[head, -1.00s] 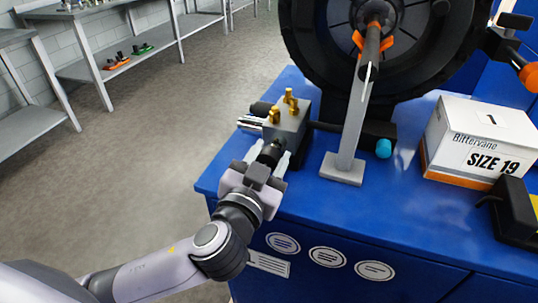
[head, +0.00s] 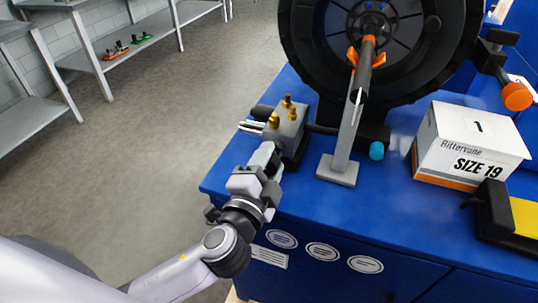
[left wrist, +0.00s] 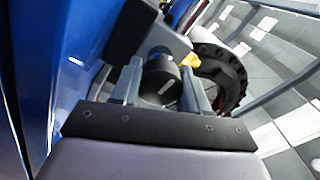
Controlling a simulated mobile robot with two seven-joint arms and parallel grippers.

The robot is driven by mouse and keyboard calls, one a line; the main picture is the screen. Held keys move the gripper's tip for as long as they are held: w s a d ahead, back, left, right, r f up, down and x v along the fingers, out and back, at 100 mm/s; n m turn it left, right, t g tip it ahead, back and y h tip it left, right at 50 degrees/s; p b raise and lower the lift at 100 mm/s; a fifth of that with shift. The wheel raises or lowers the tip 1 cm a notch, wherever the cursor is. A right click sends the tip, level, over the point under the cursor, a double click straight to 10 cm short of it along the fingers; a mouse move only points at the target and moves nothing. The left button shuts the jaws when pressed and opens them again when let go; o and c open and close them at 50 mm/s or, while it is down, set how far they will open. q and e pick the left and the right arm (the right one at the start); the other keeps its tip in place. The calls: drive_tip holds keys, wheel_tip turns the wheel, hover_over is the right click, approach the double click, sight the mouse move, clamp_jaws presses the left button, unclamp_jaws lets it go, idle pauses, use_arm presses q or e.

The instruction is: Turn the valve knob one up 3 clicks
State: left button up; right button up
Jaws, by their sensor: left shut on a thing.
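The valve block (head: 288,128) is a grey box with brass fittings on top, at the left front of the blue bench. Its dark round knob faces the front. In the left wrist view the knob (left wrist: 160,85) shows a short white mark on its face, between my two fingers. My left gripper (head: 264,160) is shut on this knob. In the head view the gripper mostly hides the knob. My right gripper is not in view.
A grey upright post (head: 338,168) stands just right of the valve block. A large black wheel (head: 375,60) is behind it. A white and orange box (head: 470,145) labelled SIZE 19 sits to the right on the blue bench (head: 320,215). The floor at left is clear.

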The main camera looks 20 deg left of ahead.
sight(267, 169)
use_arm(q)
drive_tip(key=shift+r+m+p, duration=0.1)
drive_tip(key=shift+m+p, duration=0.45)
drive_tip(key=shift+m, duration=0.55)
drive_tip(key=o, duration=1.1)
drive_tip(key=shift+d, duration=0.1)
drive_tip(key=shift+c, duration=0.2)
drive_tip(key=s, duration=0.2)
drive_tip(key=s+b, duration=0.1)
drive_tip(key=s, duration=0.2)
drive_tip(key=shift+s+f, duration=0.2)
drive_tip(key=shift+s, duration=0.15)
drive_tip(key=shift+s+r, duration=0.15)
drive_tip(key=shift+s, duration=0.6)
